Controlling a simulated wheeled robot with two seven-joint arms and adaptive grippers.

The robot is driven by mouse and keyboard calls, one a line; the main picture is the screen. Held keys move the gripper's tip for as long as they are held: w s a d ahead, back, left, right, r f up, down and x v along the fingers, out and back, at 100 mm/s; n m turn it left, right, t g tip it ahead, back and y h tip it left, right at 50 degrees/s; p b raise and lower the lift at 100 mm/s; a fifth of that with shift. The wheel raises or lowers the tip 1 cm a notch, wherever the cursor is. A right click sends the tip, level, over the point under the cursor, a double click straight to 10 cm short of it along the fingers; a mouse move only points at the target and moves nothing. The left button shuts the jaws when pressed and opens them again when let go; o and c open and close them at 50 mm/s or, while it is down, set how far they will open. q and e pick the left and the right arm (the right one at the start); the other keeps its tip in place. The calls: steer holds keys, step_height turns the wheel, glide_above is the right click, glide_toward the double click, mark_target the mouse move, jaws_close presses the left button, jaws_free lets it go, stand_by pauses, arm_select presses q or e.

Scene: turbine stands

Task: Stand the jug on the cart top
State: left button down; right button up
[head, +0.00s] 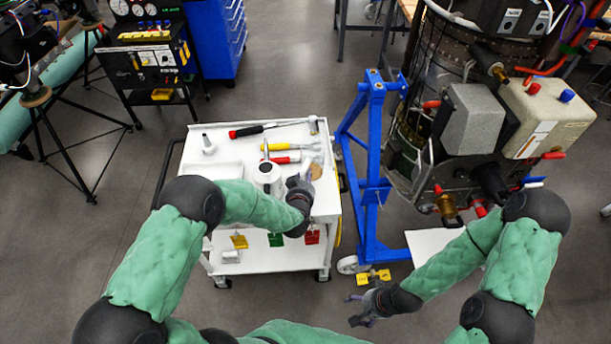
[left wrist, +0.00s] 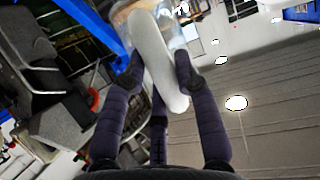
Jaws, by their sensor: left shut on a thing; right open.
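My left gripper (head: 300,186) is over the right part of the white cart top (head: 222,178). In the left wrist view its fingers (left wrist: 160,80) are shut on a long, pale, rounded piece (left wrist: 158,60). It looks like part of the jug, perhaps its handle, but the rest is unclear behind the fingers. In the head view my gripper mostly hides what it holds, and I cannot tell whether that touches the cart top. My right gripper (head: 368,307) is open and empty, low and right of the cart.
A pale vessel with a dark mouth (head: 267,176) stands left of my left gripper. A red-handled tool (head: 246,131), other tools and a small white spouted thing (head: 208,146) are on the cart. A blue stand (head: 366,190) and a large engine (head: 470,130) are to the right.

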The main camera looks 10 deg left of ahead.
arm_select(q)
steer(key=shift+f+b, duration=2.9)
steer(key=shift+f, duration=0.85)
steer(key=shift+f+b, duration=0.3)
steer(key=shift+f, duration=0.05)
steer(key=c, duration=0.7)
jaws_free()
steer(key=shift+p+v, duration=0.55)
steer(key=shift+v, duration=0.25)
steer(key=p+v, duration=0.3)
steer(key=v, duration=0.2)
steer(key=shift+s+r, duration=0.1)
steer(key=shift+s, duration=0.1)
